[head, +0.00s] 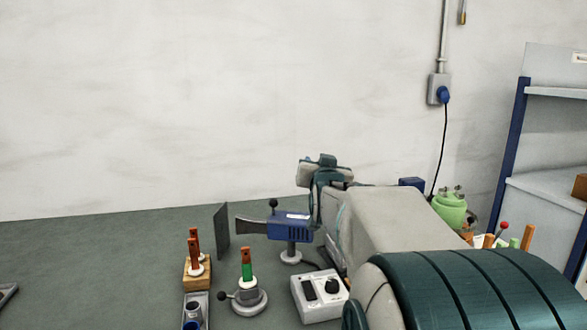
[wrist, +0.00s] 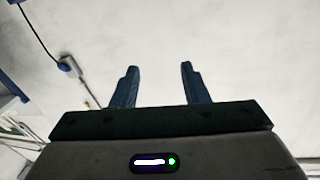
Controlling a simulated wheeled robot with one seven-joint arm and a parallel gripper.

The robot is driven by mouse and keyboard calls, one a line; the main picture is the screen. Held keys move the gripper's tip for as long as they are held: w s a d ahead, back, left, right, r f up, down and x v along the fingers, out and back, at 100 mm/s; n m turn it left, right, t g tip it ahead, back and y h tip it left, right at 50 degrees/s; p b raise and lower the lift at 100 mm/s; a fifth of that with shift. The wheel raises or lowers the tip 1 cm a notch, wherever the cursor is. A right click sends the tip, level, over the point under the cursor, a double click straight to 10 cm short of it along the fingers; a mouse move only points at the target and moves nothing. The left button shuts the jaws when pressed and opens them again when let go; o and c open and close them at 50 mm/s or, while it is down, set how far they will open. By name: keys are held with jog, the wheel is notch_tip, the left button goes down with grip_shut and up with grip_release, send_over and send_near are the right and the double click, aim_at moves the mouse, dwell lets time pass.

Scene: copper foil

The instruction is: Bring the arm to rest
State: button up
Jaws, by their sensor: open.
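My gripper (wrist: 158,68) shows in the wrist view with its two dark blue fingers apart and nothing between them. Only the pale wall (wrist: 220,45) shows beyond the fingertips. In the head view my arm reaches in from the lower right over the bench, and its far end is raised in front of the wall. I cannot make out the fingers clearly in the head view.
A green pot (head: 450,210) and shelving stand right.

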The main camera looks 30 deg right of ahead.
jog(key=s+a+f+n+g+y+p, duration=0.25)
jog(key=s+a+f+g+p, duration=0.2)
jog(key=a, duration=0.35)
jog(key=s+a+f+n+g+y+p, duration=0.25)
jog(key=s+a+y+p, duration=0.2)
jog(key=a, duration=0.35)
jog(key=s+a+f+n+g+p, duration=0.1)
jog(key=s+a+f+g+p, duration=0.1)
jog(key=s, duration=0.6)
jog(key=s+a+f+n+g+p, duration=0.1)
jog(key=s+a+f+g+p, duration=0.2)
jog(key=s, duration=0.5)
jog(key=a+g, duration=0.1)
jog(key=a, duration=0.1)
jog(key=shift+s+a+g+y, duration=0.3)
jog(key=shift+s, duration=0.05)
jog(key=shift+r, duration=0.1)
